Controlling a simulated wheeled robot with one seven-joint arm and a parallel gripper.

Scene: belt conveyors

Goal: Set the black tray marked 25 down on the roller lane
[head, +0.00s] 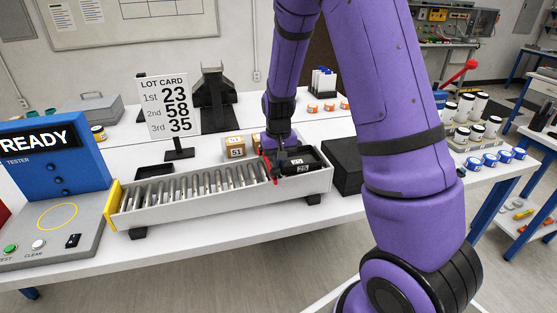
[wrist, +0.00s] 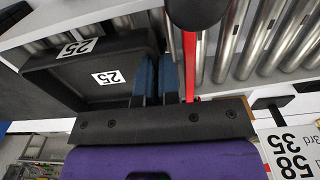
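The black tray (head: 312,166) marked 25 is at the right end of the roller lane (head: 222,207), right of a red upright stop (head: 268,168). Its 25 labels show inside it and on its rim in the wrist view (wrist: 75,75). My gripper (head: 280,158) reaches down at the tray's left side. In the wrist view its two blue fingers (wrist: 156,75) stand close together on either side of the tray's wall and appear shut on it. The tray is over the rollers; whether its underside touches them is hidden.
Left of the red stop (wrist: 189,65) the rollers are bare. Behind the lane stand a tan box (head: 235,148) marked 51 and a lot card (head: 167,106) reading 23, 58, 35. A black block (head: 347,168) is close on the right. A blue tester (head: 52,158) stands left.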

